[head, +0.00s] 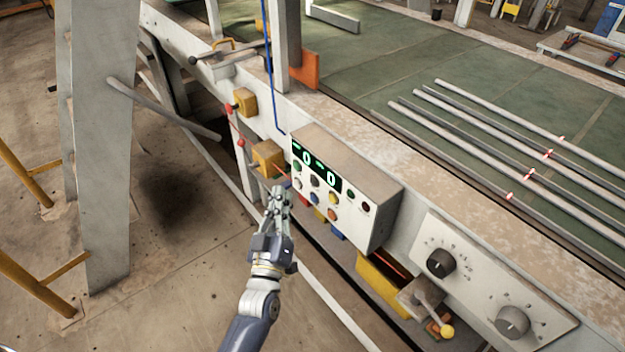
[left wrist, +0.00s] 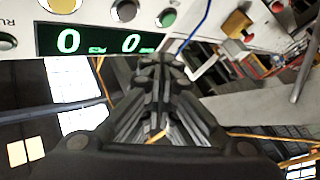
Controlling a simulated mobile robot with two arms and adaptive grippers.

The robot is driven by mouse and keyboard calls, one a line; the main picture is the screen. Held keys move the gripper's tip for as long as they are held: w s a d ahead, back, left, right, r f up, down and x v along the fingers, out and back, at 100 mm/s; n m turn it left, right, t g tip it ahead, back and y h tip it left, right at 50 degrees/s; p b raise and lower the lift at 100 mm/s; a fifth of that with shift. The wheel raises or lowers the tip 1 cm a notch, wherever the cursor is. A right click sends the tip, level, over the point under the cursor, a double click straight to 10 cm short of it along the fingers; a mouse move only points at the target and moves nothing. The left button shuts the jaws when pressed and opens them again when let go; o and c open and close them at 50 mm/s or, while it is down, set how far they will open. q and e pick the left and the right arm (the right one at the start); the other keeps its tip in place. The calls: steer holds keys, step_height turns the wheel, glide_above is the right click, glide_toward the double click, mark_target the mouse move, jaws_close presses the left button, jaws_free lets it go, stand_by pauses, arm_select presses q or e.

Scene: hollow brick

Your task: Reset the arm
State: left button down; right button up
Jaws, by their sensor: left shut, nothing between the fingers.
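My left gripper (head: 279,196) is shut and empty in the head view, just in front of the left side of a grey control box (head: 350,190). The box carries a green-lit display (head: 316,170) reading zeros and several coloured buttons. In the left wrist view the shut fingers of the left gripper (left wrist: 160,70) point toward the box, below its display (left wrist: 100,40). I cannot tell from the frames whether the fingertips touch the box. My right gripper is not in view.
Metal rods (head: 500,130) lie on the green machine bed (head: 390,60). A grey post (head: 100,140) stands at left. Open concrete floor (head: 170,290) is at lower left.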

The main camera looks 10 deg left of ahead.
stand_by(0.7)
arm_select(q)
steer(key=s+d+f+m+g+h, duration=0.1)
steer(key=s+d+f+m+g, duration=0.15)
steer(key=f, duration=0.75)
steer(key=s+d+f+m+g+h, duration=0.1)
steer(key=s+f+g+h, duration=0.15)
steer(key=f, duration=0.75)
steer(key=s+f+m+g, duration=0.1)
steer(key=s+f+g, duration=0.2)
steer(key=s+f, duration=0.35)
steer(key=s+f+m+g, duration=0.1)
steer(key=s+f+g, duration=0.2)
steer(key=f, duration=0.7)
steer(key=s+a+f+m+g, duration=0.1)
steer(key=s+f, duration=0.4)
steer(key=s, duration=0.6)
steer(key=s+a+f+m+g+y, duration=0.1)
steer(key=s+a+f+g, duration=0.3)
steer(key=s, duration=0.7)
steer(key=s+a+f+m+g, duration=0.1)
steer(key=s+f+g, duration=0.3)
steer(key=s+f, duration=0.4)
steer(key=s+a, duration=0.1)
steer(key=s, duration=0.2)
steer(key=shift+a+y, duration=0.15)
steer(key=shift+y, duration=0.2)
steer(key=shift+f+m, duration=0.1)
steer(key=shift+m, duration=0.15)
